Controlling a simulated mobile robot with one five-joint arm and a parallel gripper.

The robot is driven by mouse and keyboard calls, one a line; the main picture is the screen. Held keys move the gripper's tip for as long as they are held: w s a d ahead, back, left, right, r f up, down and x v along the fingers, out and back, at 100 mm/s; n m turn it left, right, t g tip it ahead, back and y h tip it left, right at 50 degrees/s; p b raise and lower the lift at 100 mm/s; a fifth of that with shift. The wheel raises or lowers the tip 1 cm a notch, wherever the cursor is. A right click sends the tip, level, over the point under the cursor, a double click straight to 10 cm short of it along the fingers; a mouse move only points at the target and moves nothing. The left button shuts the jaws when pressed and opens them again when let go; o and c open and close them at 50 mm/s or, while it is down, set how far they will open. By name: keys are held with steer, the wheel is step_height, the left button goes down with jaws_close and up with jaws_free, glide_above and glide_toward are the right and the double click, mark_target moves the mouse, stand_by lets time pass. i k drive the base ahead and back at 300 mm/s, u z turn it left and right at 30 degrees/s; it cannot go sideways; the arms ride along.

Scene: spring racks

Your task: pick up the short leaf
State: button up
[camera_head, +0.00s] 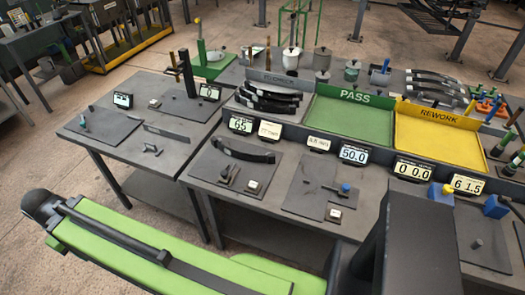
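A single dark curved leaf (243,150) lies alone on the front table, below the small displays. Several dark curved leaves (270,98) lie together in the grey tray left of the green PASS tray, and more lie in a rack (436,86) at the back right. I cannot tell for certain which one the task calls the short leaf; the single one is apart from the others. My gripper is not in view, and nothing is seen touching the single leaf. A green and black arm-like part crosses the lower left, and a dark block covers the lower right.
The green PASS tray (350,121) and the yellow REWORK tray (440,141) look empty. A small display reading 50.0 (354,154) and other labels stand along the front table. A separate left table (140,150) holds small fixtures. Bare floor (60,165) lies farther left.

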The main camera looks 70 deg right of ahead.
mark_target(270, 159)
steer(key=z, duration=1.55)
steer(key=k, duration=1.75)
steer(key=z, duration=0.45)
steer(key=i, duration=1)
